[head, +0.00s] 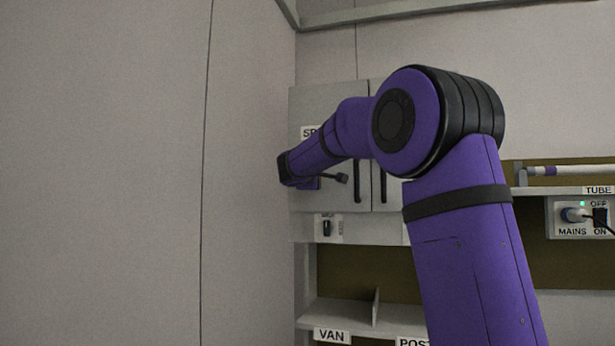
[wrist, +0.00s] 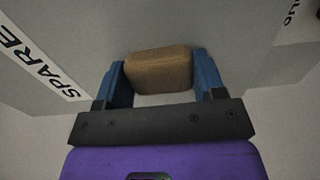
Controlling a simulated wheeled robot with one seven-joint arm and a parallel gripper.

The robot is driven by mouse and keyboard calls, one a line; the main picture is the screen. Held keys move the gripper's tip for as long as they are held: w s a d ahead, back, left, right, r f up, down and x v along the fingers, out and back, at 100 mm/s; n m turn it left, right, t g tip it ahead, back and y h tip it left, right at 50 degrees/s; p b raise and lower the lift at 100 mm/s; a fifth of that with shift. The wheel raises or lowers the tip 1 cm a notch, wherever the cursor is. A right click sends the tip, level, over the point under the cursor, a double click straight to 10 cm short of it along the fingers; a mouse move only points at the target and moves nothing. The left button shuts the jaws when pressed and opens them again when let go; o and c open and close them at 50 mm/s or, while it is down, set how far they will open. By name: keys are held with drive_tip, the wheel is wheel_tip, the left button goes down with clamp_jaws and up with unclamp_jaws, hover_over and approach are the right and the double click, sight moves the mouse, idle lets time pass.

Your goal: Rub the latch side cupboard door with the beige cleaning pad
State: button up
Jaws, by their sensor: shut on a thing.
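The beige cleaning pad (wrist: 160,70) is between the two blue fingers of my gripper (wrist: 158,75) in the wrist view. My gripper is shut on it. The pad faces a grey door surface (wrist: 120,25); I cannot tell whether it touches. In the head view my arm reaches to the left grey cupboard door (head: 305,105), whose label is partly hidden and starts with "SP". The wrist view shows a "SPARE" label (wrist: 42,62) left of the pad. The pad and fingers are hidden in the head view. A second cupboard door (head: 392,190) is mostly behind my arm.
Dark upright handles (head: 383,182) stand near the seam between the doors. A small panel with a black knob (head: 327,228) sits below the left door. A plain wall (head: 110,170) closes in the left. Labelled shelves (head: 335,312) lie below, and a mains switch (head: 580,215) is at right.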

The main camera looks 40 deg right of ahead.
drive_tip(key=shift+s+d, duration=0.4)
drive_tip(key=shift+s, duration=0.05)
drive_tip(key=shift+a, duration=0.1)
drive_tip(key=w+a, duration=0.4)
drive_tip(key=w, duration=0.2)
drive_tip(key=shift+a, duration=0.3)
drive_tip(key=shift+a, duration=0.1)
idle(0.4)
drive_tip(key=shift+v, duration=2.95)
drive_tip(key=shift+s, duration=0.1)
